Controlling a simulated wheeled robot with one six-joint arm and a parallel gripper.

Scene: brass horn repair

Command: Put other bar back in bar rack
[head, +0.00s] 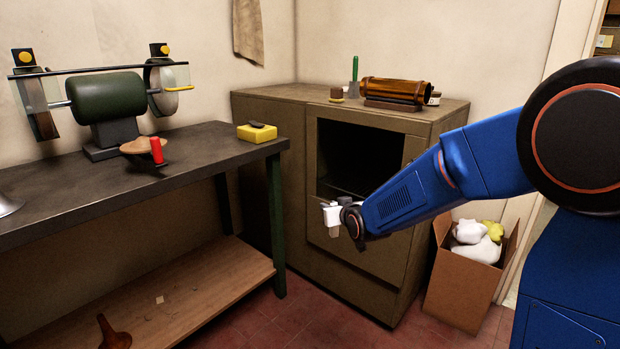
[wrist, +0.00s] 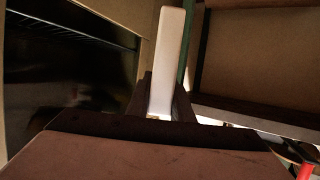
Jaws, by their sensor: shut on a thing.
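My gripper (head: 334,214) hangs in front of the cabinet's dark opening in the head view, clear of the cabinet top and of the workbench. It is shut on a pale bar (wrist: 172,45), which stands out lengthwise between two dark jaws in the wrist view. In the head view a small tan piece (head: 337,232) shows just below the jaws; I cannot tell whether it is the same bar. I cannot pick out a bar rack for certain in either view.
The workbench (head: 60,205) at left bears a green grinder (head: 120,96), a red-handled item (head: 157,150) and a yellow block (head: 257,133). The cabinet (head: 275,160) holds a brown cylinder (head: 395,90) and a green-handled tool (head: 354,72) on top. A cardboard box (head: 458,290) stands at right.

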